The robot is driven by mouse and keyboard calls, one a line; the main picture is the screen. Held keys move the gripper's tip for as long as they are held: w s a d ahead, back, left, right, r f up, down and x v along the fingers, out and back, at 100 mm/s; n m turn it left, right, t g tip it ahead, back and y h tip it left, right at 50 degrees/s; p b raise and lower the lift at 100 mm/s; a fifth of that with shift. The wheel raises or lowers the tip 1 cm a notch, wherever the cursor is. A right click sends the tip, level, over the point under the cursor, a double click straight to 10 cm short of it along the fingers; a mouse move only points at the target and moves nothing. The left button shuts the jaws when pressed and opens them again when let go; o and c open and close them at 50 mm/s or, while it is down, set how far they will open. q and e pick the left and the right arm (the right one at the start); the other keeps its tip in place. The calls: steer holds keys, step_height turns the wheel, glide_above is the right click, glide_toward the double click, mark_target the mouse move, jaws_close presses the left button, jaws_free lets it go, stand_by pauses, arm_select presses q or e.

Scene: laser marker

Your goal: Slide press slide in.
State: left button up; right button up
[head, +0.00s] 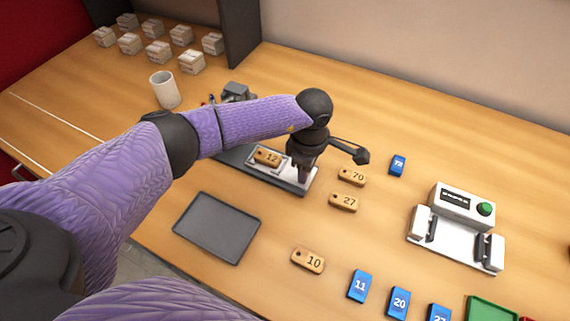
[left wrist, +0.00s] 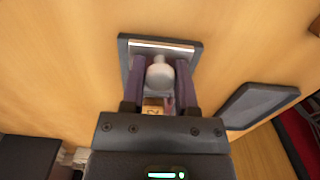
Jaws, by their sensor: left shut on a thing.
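My left gripper (head: 303,174) is low over the front end of the dark rail base (head: 235,154), which runs back to a dark grey machine (head: 236,92). In the left wrist view its fingers (left wrist: 162,84) are shut on a pale rounded knob (left wrist: 160,74). A light slide plate (head: 254,164) on the rail carries a wooden tag marked 12 (head: 267,157), just left of the fingers. Part of the tag shows between the fingers in the wrist view (left wrist: 153,106). The arm hides part of the rail and machine. My right gripper is not in view.
A dark empty tray (head: 217,228) lies in front. Wooden tags 70 (head: 352,177), 27 (head: 343,202) and 10 (head: 307,261) and several blue tags lie right. A white device with a green button (head: 484,209) stands further right. A white cup (head: 165,90) and small boxes stand behind.

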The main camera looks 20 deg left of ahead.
mark_target(277, 160)
arm_select(q)
steer(key=shift+w+a, duration=0.1)
steer(key=shift+a, duration=3.35)
steer(key=o, duration=1)
step_height(277, 160, up, 7)
steer(key=p, duration=0.5)
steer(key=shift+r, duration=0.1)
